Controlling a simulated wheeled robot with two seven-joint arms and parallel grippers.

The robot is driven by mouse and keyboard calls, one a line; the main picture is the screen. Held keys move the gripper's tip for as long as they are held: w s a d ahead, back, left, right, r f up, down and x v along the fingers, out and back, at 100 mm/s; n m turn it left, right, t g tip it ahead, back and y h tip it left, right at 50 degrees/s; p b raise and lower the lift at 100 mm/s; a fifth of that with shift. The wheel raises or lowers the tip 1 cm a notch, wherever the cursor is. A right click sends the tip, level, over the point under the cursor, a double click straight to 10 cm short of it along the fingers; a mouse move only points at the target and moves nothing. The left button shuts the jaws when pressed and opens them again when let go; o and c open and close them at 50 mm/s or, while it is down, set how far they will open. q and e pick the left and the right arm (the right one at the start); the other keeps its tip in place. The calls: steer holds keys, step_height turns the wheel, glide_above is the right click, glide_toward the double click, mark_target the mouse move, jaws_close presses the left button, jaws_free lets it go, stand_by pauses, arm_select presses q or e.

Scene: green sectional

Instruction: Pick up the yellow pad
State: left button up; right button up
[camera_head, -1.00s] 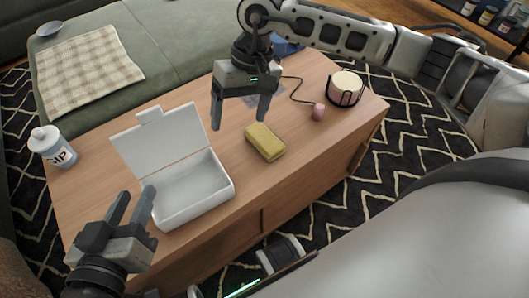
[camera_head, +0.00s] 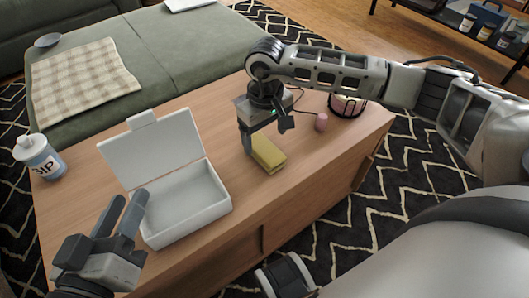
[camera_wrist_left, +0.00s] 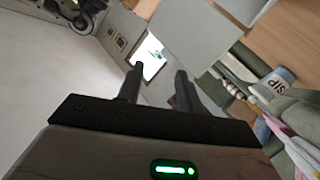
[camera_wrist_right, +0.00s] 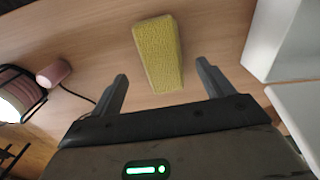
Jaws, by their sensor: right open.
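The yellow pad (camera_head: 268,155) lies flat on the wooden table, right of the open white box. In the right wrist view the pad (camera_wrist_right: 158,54) lies just beyond and between the fingertips, apart from them. My right gripper (camera_head: 264,140) is open and empty, low over the pad's far end, and partly covers it in the head view. It also shows in the right wrist view (camera_wrist_right: 162,76). My left gripper (camera_head: 128,205) is open and empty in front of the white box's left corner. Its spread fingers show in the left wrist view (camera_wrist_left: 158,70).
The white box (camera_head: 186,205) stands with its lid raised on the wooden table (camera_head: 90,205). A white bottle (camera_head: 38,157) is at the left corner. A pink cylinder (camera_head: 321,122) with a cord and a caged lamp (camera_head: 346,106) stand right of the pad.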

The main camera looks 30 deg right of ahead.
mark_target(265, 148)
step_height(265, 148, down, 4)
steer(key=shift+a+f+b, duration=0.1)
steer(key=shift+a+b, duration=0.05)
steer(key=shift+b, duration=0.75)
steer(key=shift+f, duration=0.35)
steer(key=c, duration=1)
arm_select(q)
steer(key=shift+w+r+t+h, duration=0.3)
steer(key=shift+r+t, duration=0.2)
steer(key=shift+r, duration=0.15)
arm_select(e)
steer(key=shift+c, duration=0.3)
steer(key=shift+r, duration=0.1)
